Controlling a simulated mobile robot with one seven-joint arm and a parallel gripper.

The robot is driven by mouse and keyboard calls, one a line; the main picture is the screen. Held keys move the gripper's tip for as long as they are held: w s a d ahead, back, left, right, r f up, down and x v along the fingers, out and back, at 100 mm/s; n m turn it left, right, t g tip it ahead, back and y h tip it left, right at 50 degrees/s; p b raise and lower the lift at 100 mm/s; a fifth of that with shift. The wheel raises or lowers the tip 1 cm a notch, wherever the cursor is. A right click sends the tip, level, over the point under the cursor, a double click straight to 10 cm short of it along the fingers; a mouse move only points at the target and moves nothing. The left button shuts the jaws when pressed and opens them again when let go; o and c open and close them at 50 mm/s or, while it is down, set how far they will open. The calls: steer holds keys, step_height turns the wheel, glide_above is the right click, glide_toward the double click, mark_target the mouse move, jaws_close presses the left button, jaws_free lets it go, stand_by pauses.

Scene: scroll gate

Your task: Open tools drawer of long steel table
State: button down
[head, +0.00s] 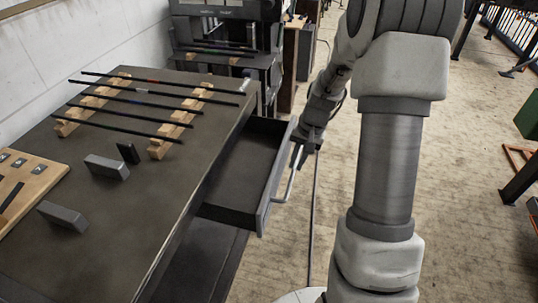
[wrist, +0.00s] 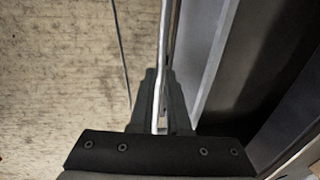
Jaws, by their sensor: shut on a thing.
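The long steel table (head: 120,235) stands at the left with a dark top. Its tools drawer (head: 232,185) is pulled out from the table's right side, and its inside looks empty. A metal bar handle (head: 291,180) runs along the drawer's front panel (head: 270,195). My gripper (head: 303,150) is at the far part of this handle. In the wrist view, my gripper (wrist: 160,105) has its two fingers closed around the handle (wrist: 162,60), with the drawer (wrist: 250,60) to the right. The fingertips are small and partly dark in the head view.
Several dark rods (head: 150,92) lie across wooden racks (head: 170,135) on the table. Grey blocks (head: 107,167) and a wooden board (head: 25,185) are also on it. A machine (head: 228,35) stands behind the table. The floor (head: 480,200) at the right is mostly clear.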

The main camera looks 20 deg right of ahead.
steer(key=s+d, duration=0.6)
steer(key=d, duration=0.3)
steer(key=shift+d, duration=0.15)
steer(key=c, duration=0.9)
jaws_free()
steer(key=d+r+p, duration=0.1)
steer(key=r, duration=0.4)
steer(key=s+d+r+p, duration=0.1)
steer(key=r+p, duration=0.1)
steer(key=r, duration=0.4)
steer(key=s+r+p, duration=0.1)
steer(key=r, duration=0.5)
steer(key=shift+d+r, duration=0.1)
steer(key=shift+d, duration=0.3)
steer(key=shift+a, duration=0.1)
